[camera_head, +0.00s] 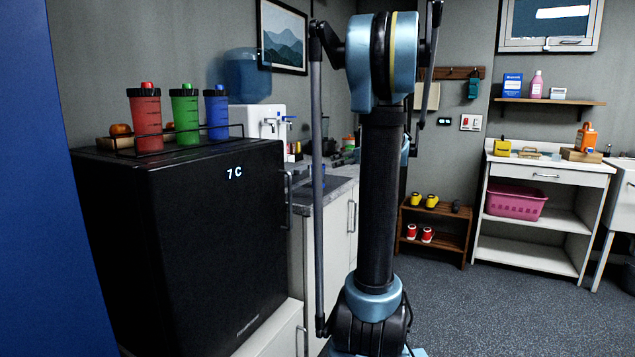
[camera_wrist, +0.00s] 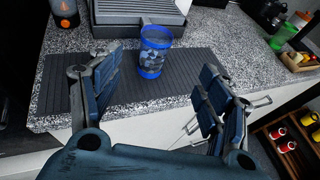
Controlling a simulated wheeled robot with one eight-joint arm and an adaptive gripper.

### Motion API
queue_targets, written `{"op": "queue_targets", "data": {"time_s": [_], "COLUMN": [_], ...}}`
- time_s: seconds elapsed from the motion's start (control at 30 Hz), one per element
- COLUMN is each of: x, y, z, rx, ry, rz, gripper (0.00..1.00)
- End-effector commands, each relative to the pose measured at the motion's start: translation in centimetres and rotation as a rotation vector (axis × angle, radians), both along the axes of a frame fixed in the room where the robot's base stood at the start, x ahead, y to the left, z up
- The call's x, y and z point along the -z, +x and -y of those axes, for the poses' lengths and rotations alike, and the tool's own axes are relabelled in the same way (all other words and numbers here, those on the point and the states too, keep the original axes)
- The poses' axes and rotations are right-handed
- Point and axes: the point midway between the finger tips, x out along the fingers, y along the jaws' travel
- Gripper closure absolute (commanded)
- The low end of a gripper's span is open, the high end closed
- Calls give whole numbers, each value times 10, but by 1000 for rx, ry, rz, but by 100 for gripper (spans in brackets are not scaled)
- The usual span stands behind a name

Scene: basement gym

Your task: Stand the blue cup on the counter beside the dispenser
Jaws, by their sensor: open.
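The blue cup (camera_wrist: 154,58) looks clear with blue bands at rim and base. In the wrist view it stands upright on a dark ribbed mat (camera_wrist: 100,84) on the speckled counter (camera_wrist: 58,42). It is just in front of a grey slatted base (camera_wrist: 130,14), which looks like the dispenser's tray. The white dispenser (camera_head: 254,121) with its blue bottle shows in the head view. My gripper (camera_wrist: 162,72) is open and empty, with the cup beyond and between its fingers, apart from both. In the head view my arm hides the gripper.
A black fridge (camera_head: 216,240) beside the counter carries red, green and blue shakers (camera_head: 216,118) in a wire rack. In the wrist view, a dark bottle (camera_wrist: 65,14) stands left and a fruit tray (camera_wrist: 300,62) right. A shoe rack (camera_head: 436,228) stands beyond.

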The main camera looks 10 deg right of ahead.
Motion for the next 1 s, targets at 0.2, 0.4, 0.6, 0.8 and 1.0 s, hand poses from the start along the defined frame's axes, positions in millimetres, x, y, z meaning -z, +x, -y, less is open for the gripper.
{"op": "queue_targets", "data": {"time_s": [0.2,0.4,0.6,0.8,1.0], "x": [13,25,35,39,44], "y": [31,59,82,90,99], "z": [-20,-37,-51,-56,-65], "rx": [-3,-2,-2,0,-1], "ry": [1,1,-1,1,1], "rz": [1,2,2,2,2], "gripper": [29,29,29,29,29]}}
